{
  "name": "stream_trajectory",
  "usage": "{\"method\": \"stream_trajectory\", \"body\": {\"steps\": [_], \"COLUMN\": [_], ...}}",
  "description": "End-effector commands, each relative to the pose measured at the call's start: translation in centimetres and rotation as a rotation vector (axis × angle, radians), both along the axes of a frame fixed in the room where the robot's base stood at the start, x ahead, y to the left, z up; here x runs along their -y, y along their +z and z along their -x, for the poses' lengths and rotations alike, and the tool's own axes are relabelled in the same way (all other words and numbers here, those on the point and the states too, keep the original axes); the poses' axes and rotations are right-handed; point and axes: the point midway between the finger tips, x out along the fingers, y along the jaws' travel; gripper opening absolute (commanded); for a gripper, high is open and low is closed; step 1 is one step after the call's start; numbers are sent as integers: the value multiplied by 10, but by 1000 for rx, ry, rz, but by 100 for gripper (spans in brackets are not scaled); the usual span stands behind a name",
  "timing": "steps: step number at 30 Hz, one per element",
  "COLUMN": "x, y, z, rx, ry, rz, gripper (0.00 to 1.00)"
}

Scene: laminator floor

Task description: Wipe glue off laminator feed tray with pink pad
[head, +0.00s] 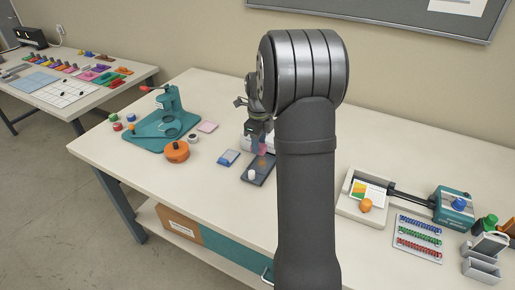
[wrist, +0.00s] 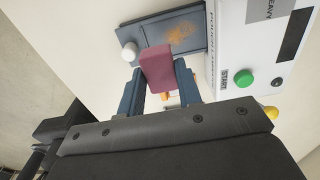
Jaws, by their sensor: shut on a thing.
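The dark feed tray (head: 247,180) lies flat at the front of the white laminator, mostly left of my arm. In the wrist view the tray (wrist: 150,32) carries an orange-brown glue smear (wrist: 182,30). A white round knob (wrist: 129,50) sits at the tray's corner. My gripper (wrist: 160,78) is shut on the pink pad (wrist: 157,66), which looks dark pink here. The pad is over the tray's near edge, beside the smear; whether it touches the tray I cannot tell. In the head view my arm hides most of the laminator.
The front-left bench is clear.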

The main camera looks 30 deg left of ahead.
Motion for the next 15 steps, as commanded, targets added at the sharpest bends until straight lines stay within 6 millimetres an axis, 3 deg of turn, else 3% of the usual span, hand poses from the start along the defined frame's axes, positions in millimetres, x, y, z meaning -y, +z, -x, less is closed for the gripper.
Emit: {"method": "stream_trajectory", "body": {"steps": [15], "x": [0], "y": [-39], "z": [0], "rx": [0], "ry": [0], "rz": [0], "gripper": [14]}}
